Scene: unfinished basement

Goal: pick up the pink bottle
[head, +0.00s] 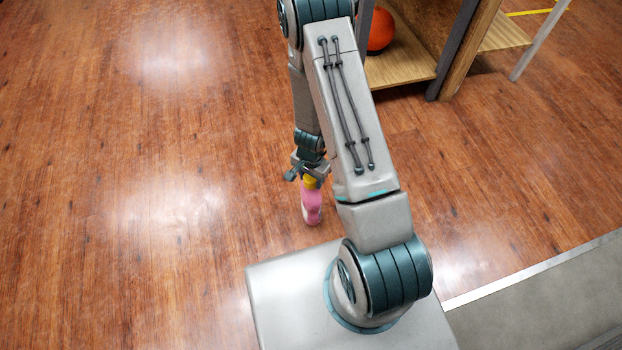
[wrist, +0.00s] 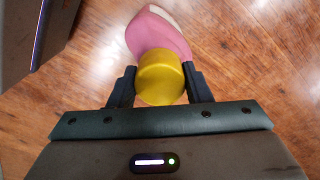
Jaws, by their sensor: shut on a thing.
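The pink bottle (head: 312,207) has a yellow cap and a pale label patch. In the head view it is roughly upright, just in front of my base; whether its bottom touches the floor I cannot tell. My gripper (head: 310,178) is at its top, shut on the yellow cap. In the wrist view the bottle (wrist: 158,38) shows beyond the cap, and the two dark fingers of my gripper (wrist: 160,85) press on either side of the cap.
A wooden shelf unit (head: 405,68) with dark and pale posts stands at the upper right, holding an orange ball (head: 380,30). A grey floor area (head: 545,295) with a light edge strip lies at the lower right. The wood floor (head: 130,190) to the left is clear.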

